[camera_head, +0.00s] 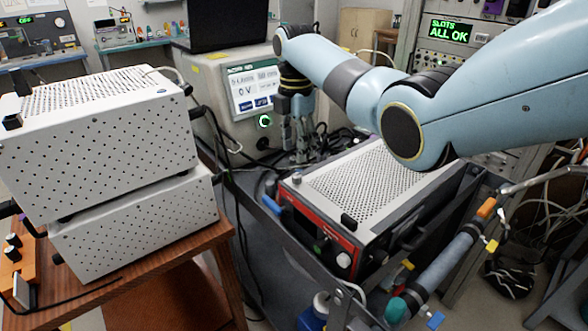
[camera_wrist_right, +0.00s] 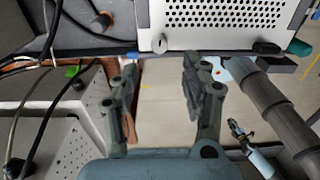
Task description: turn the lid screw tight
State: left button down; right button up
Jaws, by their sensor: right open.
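The lid screw (camera_wrist_right: 159,43) is a small silver round head with a slot at the edge of the perforated lid (camera_wrist_right: 220,14) in the right wrist view. In the head view the screw (camera_head: 297,178) is a small pale spot at the left front corner of the lid (camera_head: 395,180) on the red-fronted unit. My right gripper (camera_head: 300,150) points down near that corner, above the screw and apart from it. In the wrist view its two fingers (camera_wrist_right: 159,72) are spread, with nothing between them. My left gripper is not in view.
Two stacked white perforated boxes (camera_head: 100,140) stand on a wooden table at the left. A cart rail with a grey handle (camera_head: 440,262) runs along the right. Loose black cables lie behind the unit, beside a device with a lit screen (camera_head: 252,90).

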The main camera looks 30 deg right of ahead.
aim_at(297, 175)
notch_tip(297, 175, down, 4)
jog(key=shift+r, duration=0.1)
notch_tip(297, 175, down, 3)
jog(key=shift+f, duration=0.15)
jog(key=shift+f+b, duration=0.2)
jog(key=shift+b, duration=0.1)
jog(key=c, duration=0.4)
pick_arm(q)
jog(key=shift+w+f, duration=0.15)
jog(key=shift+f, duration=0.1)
pick_arm(e)
grip_shut()
